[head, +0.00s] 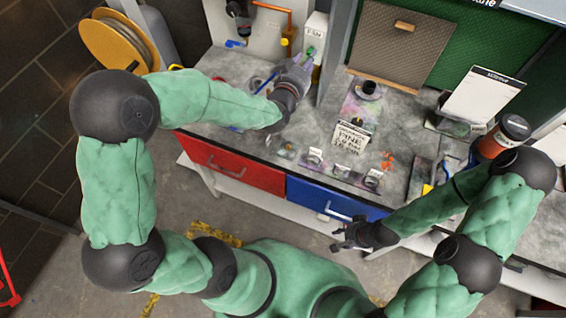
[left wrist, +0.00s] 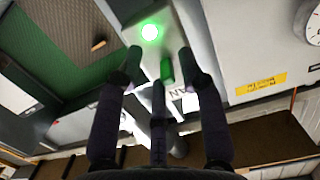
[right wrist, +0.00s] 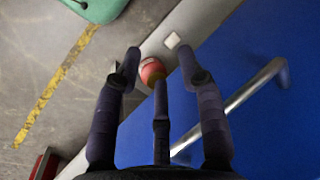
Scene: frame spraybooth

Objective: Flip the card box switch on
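The card box (head: 315,32) is a white box on the wall at the back of the bench, top middle of the head view. In the left wrist view the card box (left wrist: 150,50) carries a round lamp glowing green and, below it, a green switch (left wrist: 166,71). My left gripper (head: 303,63) is right in front of the box, with its fingers spread on both sides of the switch; I cannot tell whether any finger touches it. My right gripper (head: 343,235) is open and empty in front of the blue drawer (head: 318,198), low in the head view.
The bench (head: 240,65) holds several small jars, a sign and a paint-stained mat. An orange pipe (head: 270,8) runs left of the box; a brown board (head: 400,45) stands right of it. A yellow hose reel (head: 115,45) is at far left. A red drawer (head: 230,165) adjoins the blue one.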

